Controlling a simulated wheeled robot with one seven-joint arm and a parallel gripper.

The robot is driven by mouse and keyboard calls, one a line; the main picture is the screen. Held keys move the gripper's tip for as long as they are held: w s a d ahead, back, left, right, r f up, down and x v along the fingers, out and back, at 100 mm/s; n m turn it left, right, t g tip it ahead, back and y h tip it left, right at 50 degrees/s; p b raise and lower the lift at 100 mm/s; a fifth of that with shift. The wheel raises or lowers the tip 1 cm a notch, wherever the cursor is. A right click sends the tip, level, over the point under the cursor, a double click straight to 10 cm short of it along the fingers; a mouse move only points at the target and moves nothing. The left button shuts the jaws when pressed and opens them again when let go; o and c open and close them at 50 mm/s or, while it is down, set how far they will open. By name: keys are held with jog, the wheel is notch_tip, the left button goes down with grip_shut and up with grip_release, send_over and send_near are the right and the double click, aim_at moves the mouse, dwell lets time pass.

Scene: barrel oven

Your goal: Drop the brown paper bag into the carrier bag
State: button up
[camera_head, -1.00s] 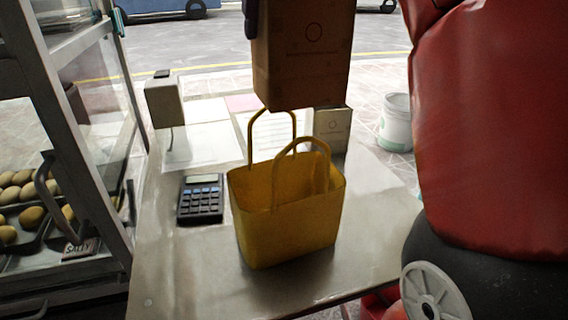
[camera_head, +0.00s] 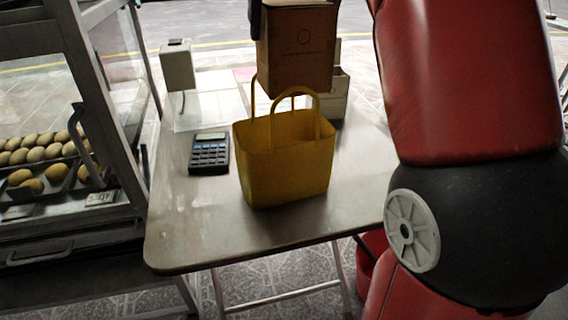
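The yellow carrier bag (camera_head: 284,172) stands upright and open on the table, its two handles raised. The brown paper bag (camera_head: 297,50) hangs upright in the air above it, with its lower end near the handle tops. The far handle is partly hidden behind the paper bag. Only a dark part of my gripper (camera_head: 256,18) shows, against the paper bag's upper left side at the top edge. The gripper appears shut on the paper bag; the rest of it is out of the picture.
A calculator (camera_head: 209,153) lies left of the carrier bag on the table (camera_head: 190,225). Papers (camera_head: 207,108), a white device (camera_head: 177,66) and a small box (camera_head: 341,95) are behind. A glass display case (camera_head: 100,150) stands at left. My red arm fills the right.

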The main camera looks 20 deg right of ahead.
aim_at(295, 1)
jog(key=shift+o, duration=1)
jog(key=v, duration=0.5)
jog(key=shift+r, duration=0.1)
jog(key=s+b, duration=0.1)
jog(key=s, duration=1.1)
jog(key=shift+d, duration=0.2)
jog(key=shift+s, duration=0.1)
